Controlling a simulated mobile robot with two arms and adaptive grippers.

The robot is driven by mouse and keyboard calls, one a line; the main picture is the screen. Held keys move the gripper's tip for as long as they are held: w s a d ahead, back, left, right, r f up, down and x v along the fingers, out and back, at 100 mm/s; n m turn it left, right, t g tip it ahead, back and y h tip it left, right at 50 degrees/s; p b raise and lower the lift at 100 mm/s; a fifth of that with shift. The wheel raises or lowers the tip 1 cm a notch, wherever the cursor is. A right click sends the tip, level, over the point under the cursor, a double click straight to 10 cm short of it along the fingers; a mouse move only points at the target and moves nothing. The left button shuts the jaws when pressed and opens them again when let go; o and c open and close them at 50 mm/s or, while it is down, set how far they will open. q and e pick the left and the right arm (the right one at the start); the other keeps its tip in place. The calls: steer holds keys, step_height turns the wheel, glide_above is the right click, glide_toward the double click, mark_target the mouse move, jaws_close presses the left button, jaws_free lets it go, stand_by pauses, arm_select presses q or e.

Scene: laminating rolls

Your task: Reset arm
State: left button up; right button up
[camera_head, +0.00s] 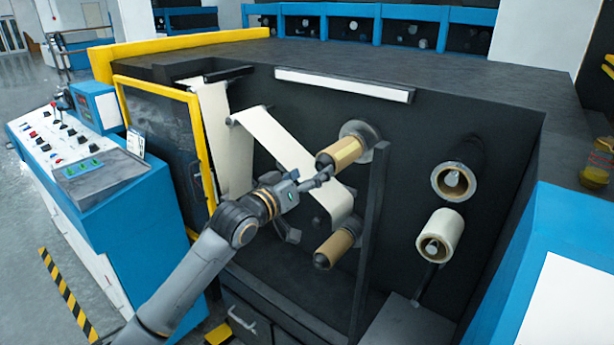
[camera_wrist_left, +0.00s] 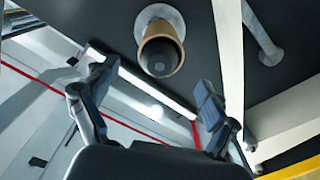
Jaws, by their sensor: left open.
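My left arm reaches in from the lower left in the head view. Its gripper (camera_head: 322,180) is in front of the machine's dark panel, close to the upper brown roll (camera_head: 340,152). In the left wrist view the left gripper (camera_wrist_left: 150,85) has its two fingers spread wide with nothing between them. A brown roll on a spindle (camera_wrist_left: 161,55) shows beyond the fingertips there, apart from them. My right gripper is in neither view.
A white web (camera_head: 275,140) runs down across the panel. A lower brown roll (camera_head: 335,248) and two rolls on the right (camera_head: 455,182) (camera_head: 440,235) stick out from it. A dark upright post (camera_head: 370,240) stands right of my gripper. A yellow-framed door (camera_head: 165,135) and a control console (camera_head: 120,200) are left.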

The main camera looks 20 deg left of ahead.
arm_select(q)
steer(key=shift+s+a, duration=0.15)
steer(key=shift+s, duration=0.35)
steer(key=s+d+f+m+g+y, duration=0.1)
steer(key=s+d+f+g, duration=0.15)
steer(key=s+f, duration=0.6)
steer(key=s+d+f+m+g+y, duration=0.1)
steer(key=s+f+g, duration=0.2)
steer(key=s+f, duration=0.55)
steer(key=s+a+f+g+y, duration=0.1)
steer(key=s+f+g, duration=0.2)
steer(key=s+f, duration=0.35)
steer(key=s+a+f+g+y, duration=0.2)
steer(key=s+f, duration=0.1)
steer(key=s, duration=0.7)
steer(key=s+a+f+g+y, duration=0.1)
steer(key=s+f+g, duration=0.2)
steer(key=s+f, duration=0.35)
steer(key=s+f+g, duration=0.1)
steer(key=s+f, duration=0.1)
steer(key=f, duration=1.1)
steer(key=s+f, duration=0.2)
steer(key=f, duration=1.1)
steer(key=s+a+f+m+g, duration=0.1)
steer(key=s+a+f, duration=0.1)
steer(key=s+f, duration=1.2)
steer(key=shift+s+a+f, duration=0.3)
steer(key=shift+s+a, duration=0.1)
steer(key=shift+s, duration=0.5)
steer(key=shift+g, duration=0.25)
